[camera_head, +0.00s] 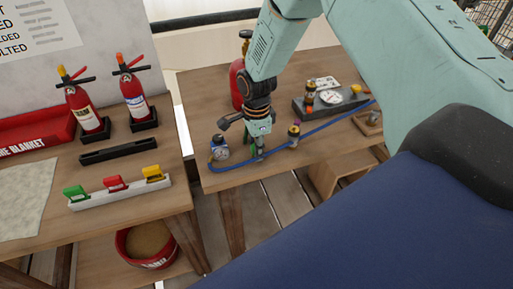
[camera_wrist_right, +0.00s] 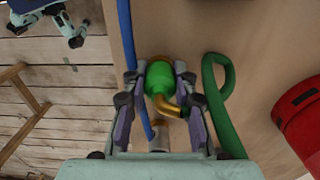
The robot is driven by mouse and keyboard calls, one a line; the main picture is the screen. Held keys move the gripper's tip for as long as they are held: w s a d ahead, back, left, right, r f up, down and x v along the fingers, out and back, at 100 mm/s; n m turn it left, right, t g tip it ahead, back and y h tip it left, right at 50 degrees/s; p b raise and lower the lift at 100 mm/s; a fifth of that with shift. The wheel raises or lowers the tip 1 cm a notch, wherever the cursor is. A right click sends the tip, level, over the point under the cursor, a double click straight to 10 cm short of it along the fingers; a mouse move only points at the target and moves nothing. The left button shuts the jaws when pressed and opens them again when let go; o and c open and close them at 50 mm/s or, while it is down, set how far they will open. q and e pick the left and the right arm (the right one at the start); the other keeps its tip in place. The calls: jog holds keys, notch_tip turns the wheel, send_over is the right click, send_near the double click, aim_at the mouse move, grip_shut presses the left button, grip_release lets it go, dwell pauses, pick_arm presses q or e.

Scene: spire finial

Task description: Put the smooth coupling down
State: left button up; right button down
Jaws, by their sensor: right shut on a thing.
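My right gripper (camera_head: 260,145) reaches down to the front left of the right-hand wooden table. In the right wrist view its fingers (camera_wrist_right: 160,80) are closed around the smooth coupling (camera_wrist_right: 158,76), a green, smooth body with brass ends. The finger pads touch it on both sides. It is low over the table, but I cannot tell whether it touches the wood. In the head view the gripper mostly hides it. My left gripper does not show in the head view.
A blue hose (camera_head: 333,122) runs along the table past a gauge (camera_head: 220,148) and a brass-topped fitting (camera_head: 294,134). A green hose loop (camera_wrist_right: 212,100) lies beside the gripper, near a red cylinder (camera_wrist_right: 302,118). A dark gauge block (camera_head: 330,102) stands farther right.

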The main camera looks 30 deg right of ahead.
jog(key=shift+s, duration=0.1)
jog(key=c, duration=1.5)
grip_release()
jog(key=shift+o, duration=1.4)
jog(key=shift+a, duration=0.3)
jog(key=shift+o, duration=0.7)
jog(key=shift+d, duration=0.25)
